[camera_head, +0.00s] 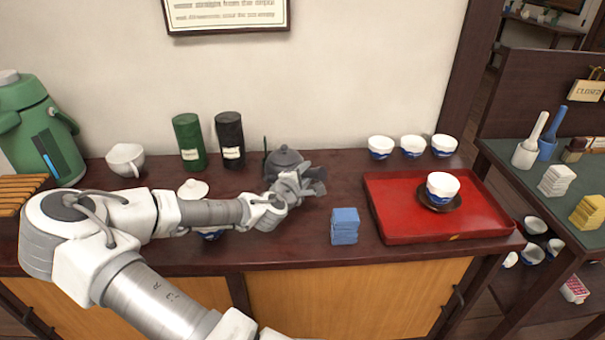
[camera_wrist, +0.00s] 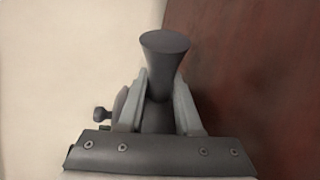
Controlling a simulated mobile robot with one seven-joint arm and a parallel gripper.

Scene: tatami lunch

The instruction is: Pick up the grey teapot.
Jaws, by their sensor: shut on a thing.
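The grey teapot (camera_head: 284,157) is near the back of the dark counter, close to the wall, with its lid on. My gripper (camera_head: 304,186) is in front of it and hides its lower part. In the wrist view, my gripper (camera_wrist: 161,82) is shut on the teapot's flared dark grey side handle (camera_wrist: 165,45), with one finger on each side. A small round knob (camera_wrist: 101,114) shows left of the fingers. I cannot tell whether the teapot's base touches the counter.
Green (camera_head: 189,142) and black (camera_head: 230,140) canisters stand left of the teapot. Folded blue cloths (camera_head: 344,226) lie in front, right of my gripper. A red tray (camera_head: 400,228) holds a cup on a saucer. White-and-blue cups (camera_head: 413,146) line the back. A lidded cup is partly behind my arm.

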